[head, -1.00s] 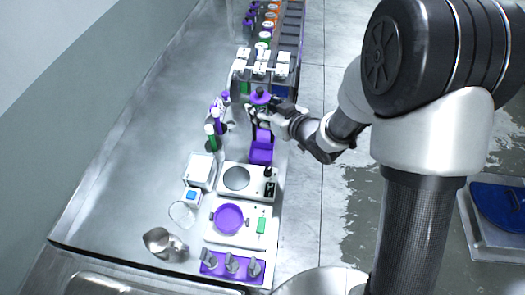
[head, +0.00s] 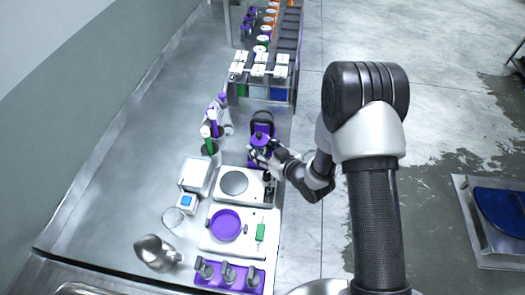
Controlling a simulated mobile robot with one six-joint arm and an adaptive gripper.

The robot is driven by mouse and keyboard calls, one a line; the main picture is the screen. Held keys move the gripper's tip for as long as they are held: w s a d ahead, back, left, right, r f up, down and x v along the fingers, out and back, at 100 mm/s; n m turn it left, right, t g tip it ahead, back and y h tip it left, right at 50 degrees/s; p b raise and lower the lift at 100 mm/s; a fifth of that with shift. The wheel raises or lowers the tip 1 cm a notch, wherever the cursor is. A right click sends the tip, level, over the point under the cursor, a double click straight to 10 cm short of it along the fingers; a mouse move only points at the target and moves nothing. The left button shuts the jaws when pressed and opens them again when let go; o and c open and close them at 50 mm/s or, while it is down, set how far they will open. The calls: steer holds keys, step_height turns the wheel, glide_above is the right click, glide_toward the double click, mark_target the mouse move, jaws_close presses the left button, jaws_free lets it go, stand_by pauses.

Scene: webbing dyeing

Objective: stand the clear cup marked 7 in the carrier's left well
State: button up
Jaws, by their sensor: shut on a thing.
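My gripper (head: 262,150) is shut on a small cup with a purple top (head: 260,139). I cannot read a 7 on it, and the fingers hide much of its side. The purple carrier (head: 264,128) with a dark arched handle stands near the right edge of the bench. In the head view the held cup overlaps the carrier, and cup and gripper cover most of its wells. I cannot tell whether the cup is inside a well or above it.
A hotplate (head: 234,183), a white device with a purple dish (head: 227,225), a purple tray (head: 247,286) and a metal jug (head: 156,252) are nearer. Bottles (head: 208,142) stand left of the carrier. A rack of cups (head: 292,48) is behind. The bench's left side is clear.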

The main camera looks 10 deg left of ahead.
steer(key=shift+f, duration=0.25)
steer(key=shift+f+b, duration=0.45)
steer(key=shift+b, duration=0.15)
steer(key=shift+c, duration=0.2)
steer(key=shift+f, duration=0.1)
steer(key=o, duration=1.2)
steer(key=shift+o, duration=0.2)
steer(key=shift+r+p, duration=0.5)
steer(key=p+v, duration=0.2)
steer(key=v, duration=1)
